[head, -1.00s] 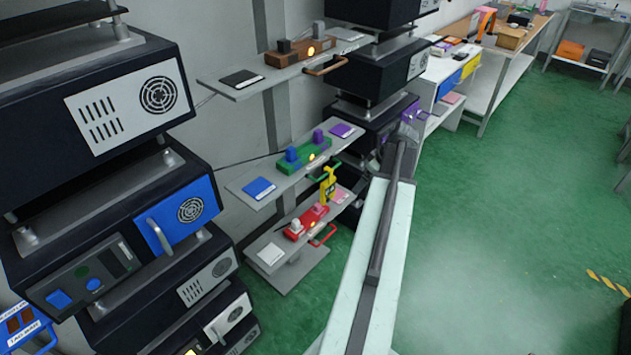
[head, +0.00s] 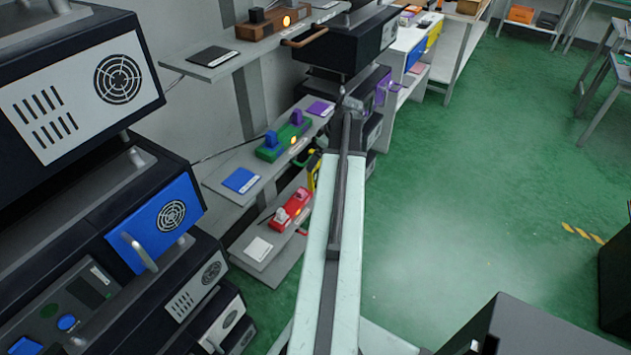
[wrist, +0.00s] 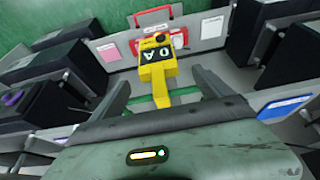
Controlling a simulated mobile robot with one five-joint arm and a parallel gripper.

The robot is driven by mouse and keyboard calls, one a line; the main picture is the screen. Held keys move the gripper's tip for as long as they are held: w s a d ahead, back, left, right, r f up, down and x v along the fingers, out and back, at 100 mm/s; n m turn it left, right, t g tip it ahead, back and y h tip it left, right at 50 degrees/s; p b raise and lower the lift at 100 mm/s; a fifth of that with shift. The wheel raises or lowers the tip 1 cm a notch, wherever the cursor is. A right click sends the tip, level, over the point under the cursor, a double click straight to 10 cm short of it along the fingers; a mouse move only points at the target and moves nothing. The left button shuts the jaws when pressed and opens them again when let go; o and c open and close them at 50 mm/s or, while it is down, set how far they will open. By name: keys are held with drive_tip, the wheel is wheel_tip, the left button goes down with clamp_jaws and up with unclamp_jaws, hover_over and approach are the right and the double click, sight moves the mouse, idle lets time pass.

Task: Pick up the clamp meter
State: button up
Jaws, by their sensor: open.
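The yellow clamp meter (wrist: 158,68) shows in the middle of the wrist view, with a dark label and a dark round part at its far end. In the head view only a sliver of the clamp meter (head: 314,168) shows at the middle shelf's edge; my arm hides the rest. My gripper (wrist: 158,82) is open and empty. In the wrist view its two dark fingers stand left and right of the meter, apart from it. I cannot tell how far beyond the fingertips the meter is.
Grey shelves on the left carry a green fixture (head: 283,138), a red fixture (head: 291,208) and a blue card (head: 241,180). Stacked dark cabinets (head: 72,85) stand at left, and another black cabinet (head: 345,43) stands behind the shelves. Green floor on the right is mostly clear.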

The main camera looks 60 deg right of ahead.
sight(318, 167)
drive_tip(key=b+x, duration=0.5)
drive_tip(key=x, duration=0.1)
drive_tip(key=shift+s+d+f, duration=0.1)
drive_tip(key=shift+d+f, duration=0.05)
drive_tip(key=shift+f, duration=0.15)
drive_tip(key=shift+r, duration=0.15)
drive_tip(key=shift+c, duration=0.6)
drive_tip(key=c, duration=1.7)
drive_tip(key=s+r+p, duration=0.2)
drive_tip(key=p, duration=0.1)
drive_tip(key=shift+s+r, duration=0.15)
drive_tip(key=shift+r, duration=0.15)
drive_tip(key=s+r+p, duration=0.5)
drive_tip(key=s, duration=0.6)
drive_tip(key=shift+s+r, duration=0.25)
drive_tip(key=shift+s, duration=0.1)
drive_tip(key=shift+r+p, duration=0.15)
drive_tip(key=shift+p, duration=0.2)
